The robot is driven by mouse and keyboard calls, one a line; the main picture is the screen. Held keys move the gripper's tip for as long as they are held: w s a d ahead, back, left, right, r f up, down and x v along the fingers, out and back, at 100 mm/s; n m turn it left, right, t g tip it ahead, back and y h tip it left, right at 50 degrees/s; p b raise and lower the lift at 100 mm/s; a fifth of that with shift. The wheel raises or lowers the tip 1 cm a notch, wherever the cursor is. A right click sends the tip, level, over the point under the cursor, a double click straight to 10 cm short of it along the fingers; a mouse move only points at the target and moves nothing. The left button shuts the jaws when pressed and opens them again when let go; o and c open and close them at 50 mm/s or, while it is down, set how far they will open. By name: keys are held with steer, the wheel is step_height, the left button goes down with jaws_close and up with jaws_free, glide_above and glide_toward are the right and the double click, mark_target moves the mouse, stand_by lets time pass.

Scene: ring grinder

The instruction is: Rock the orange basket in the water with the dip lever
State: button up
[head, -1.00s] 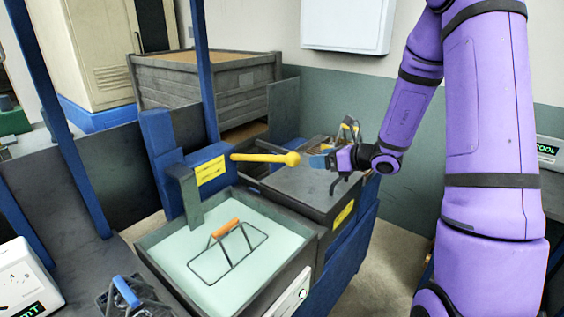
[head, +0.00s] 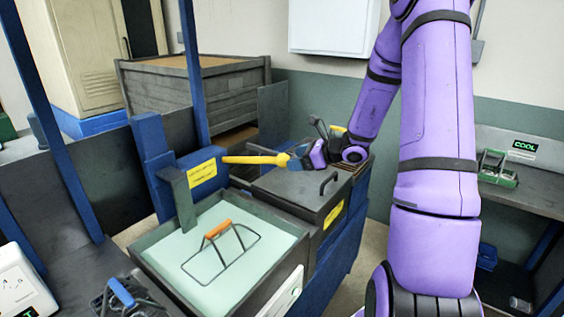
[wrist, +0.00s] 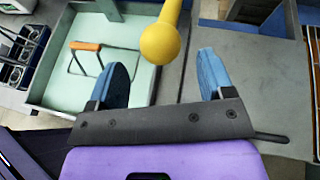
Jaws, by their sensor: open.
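The yellow dip lever (head: 248,159) sticks out to the right from a blue post with a yellow label. Its ball end (wrist: 161,43) shows in the wrist view just ahead of and between my fingertips. My gripper (head: 299,158) has blue fingers and is open and empty; in the wrist view its two fingers (wrist: 156,75) stand wide apart. In the head view a fingertip overlaps the ball end; I cannot tell whether they touch. The orange-handled basket (head: 217,229) sits in the pale green water of the grey tank (head: 162,287), also seen in the wrist view (wrist: 88,46).
A dark lidded box (head: 292,199) with a black handle stands beside the tank under my gripper. A blue-handled basket (head: 122,292) is at the lower left. A grey crate (head: 190,95) stands behind. A bench with a COOL sign (head: 524,146) is at right.

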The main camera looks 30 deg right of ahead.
mark_target(283, 161)
steer(key=shift+x, duration=2.7)
steer(key=shift+c, duration=0.2)
steer(key=c, duration=1.2)
steer(key=w+a+r+g, duration=0.1)
steer(key=w+r, duration=0.1)
steer(key=r, duration=0.3)
steer(key=w+a+r+g+h, duration=0.1)
steer(key=w+r, duration=0.2)
steer(key=r, duration=0.3)
steer(key=shift+w+g, duration=0.2)
steer(key=shift+g, duration=0.1)
steer(key=shift+r, duration=0.1)
steer(key=o, duration=1.2)
steer(key=shift+o, duration=0.2)
steer(key=v, duration=1)
steer(key=shift+s+d+r, duration=0.15)
steer(key=shift+s+r, duration=0.05)
steer(key=shift+s, duration=0.05)
